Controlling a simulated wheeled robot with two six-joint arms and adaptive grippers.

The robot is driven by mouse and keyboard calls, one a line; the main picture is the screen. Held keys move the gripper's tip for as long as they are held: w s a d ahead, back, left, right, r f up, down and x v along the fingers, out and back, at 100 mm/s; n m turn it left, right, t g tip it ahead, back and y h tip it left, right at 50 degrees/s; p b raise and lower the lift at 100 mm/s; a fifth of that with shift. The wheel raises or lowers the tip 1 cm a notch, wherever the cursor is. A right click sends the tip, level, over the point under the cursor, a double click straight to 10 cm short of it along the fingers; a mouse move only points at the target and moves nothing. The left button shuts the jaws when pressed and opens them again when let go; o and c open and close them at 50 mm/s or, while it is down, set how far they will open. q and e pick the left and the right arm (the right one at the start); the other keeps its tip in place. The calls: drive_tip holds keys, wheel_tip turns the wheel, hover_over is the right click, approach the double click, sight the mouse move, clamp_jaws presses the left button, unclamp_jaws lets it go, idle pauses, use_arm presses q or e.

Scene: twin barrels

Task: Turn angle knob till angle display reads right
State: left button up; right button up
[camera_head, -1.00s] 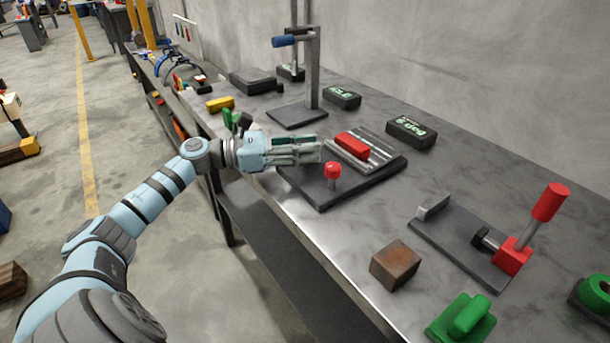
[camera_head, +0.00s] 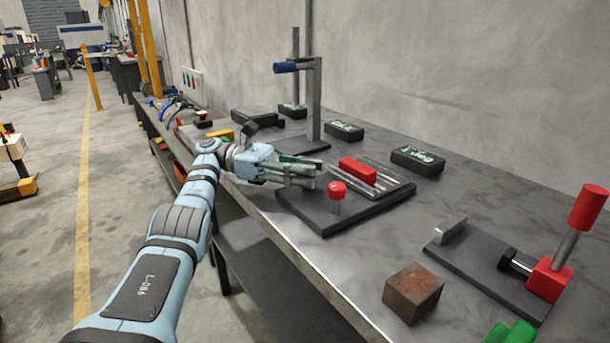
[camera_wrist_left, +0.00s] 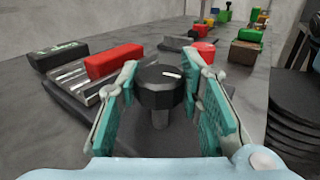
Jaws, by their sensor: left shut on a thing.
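The angle knob (camera_wrist_left: 160,88) is black with a white mark on top and stands on a short stem. It shows in the left wrist view between the teal pads of my left gripper (camera_wrist_left: 163,75), which is shut on it. In the head view, my left gripper (camera_head: 316,176) hides the knob at the left of a dark plate (camera_head: 330,217). A black display box with green characters (camera_head: 417,161) stands behind the plate; it seems to end in "deg", but its number is too small to read surely. My right gripper is not in view.
The plate bears a red block (camera_head: 357,170) on metal rails and a red round-topped knob (camera_head: 337,190). A clamp post with a blue handle (camera_head: 314,95) stands behind. A rusty cube (camera_head: 412,292) and a red-handled clamp (camera_head: 550,275) lie to the right.

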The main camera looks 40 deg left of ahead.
use_arm(q)
drive_tip(key=o, duration=1.2)
drive_tip(key=shift+w+d, duration=0.1)
drive_tip(key=shift+c, duration=0.2)
